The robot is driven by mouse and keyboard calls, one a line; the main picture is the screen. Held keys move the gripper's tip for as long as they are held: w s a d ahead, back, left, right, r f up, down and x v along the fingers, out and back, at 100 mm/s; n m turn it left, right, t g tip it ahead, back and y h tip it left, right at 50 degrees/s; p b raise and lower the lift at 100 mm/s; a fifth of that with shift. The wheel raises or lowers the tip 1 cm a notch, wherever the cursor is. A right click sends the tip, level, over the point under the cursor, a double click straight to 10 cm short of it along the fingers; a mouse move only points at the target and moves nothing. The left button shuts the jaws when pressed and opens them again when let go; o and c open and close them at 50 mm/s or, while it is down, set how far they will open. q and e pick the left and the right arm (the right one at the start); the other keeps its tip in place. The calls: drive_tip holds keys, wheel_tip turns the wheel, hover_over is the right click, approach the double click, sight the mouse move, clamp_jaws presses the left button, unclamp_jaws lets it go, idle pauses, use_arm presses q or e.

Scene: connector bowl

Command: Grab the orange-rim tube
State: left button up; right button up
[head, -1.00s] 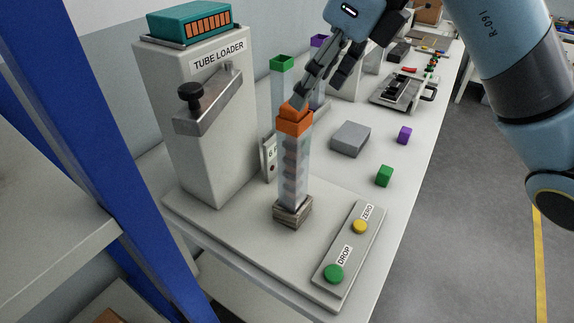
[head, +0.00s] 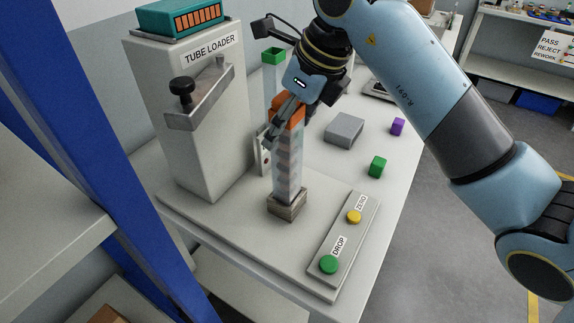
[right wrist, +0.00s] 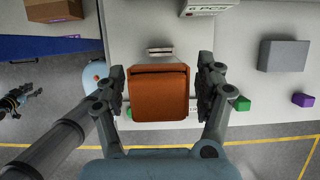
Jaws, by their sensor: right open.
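The orange-rim tube (head: 288,170) is clear, holds several dark pieces, and stands upright in a small block base (head: 287,207). In the right wrist view its orange rim (right wrist: 160,92) lies between the two fingers. My right gripper (head: 281,128) is at the tube's upper part, with its fingers open on either side of the rim. In the right wrist view a gap shows between the right gripper (right wrist: 165,88) fingers and the rim on both sides. The fingers partly hide the rim in the head view.
The tube loader (head: 200,120) stands left of the tube. A green-rim tube (head: 273,75) stands behind. A panel with a green DROP button (head: 328,264) and yellow ZERO button (head: 354,216) lies in front. A grey block (head: 344,129), green cube (head: 377,166) and purple cube (head: 397,126) lie to the right.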

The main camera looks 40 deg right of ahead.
drive_tip(key=shift+c, duration=0.4)
clamp_jaws()
drive_tip(key=shift+r, duration=0.1)
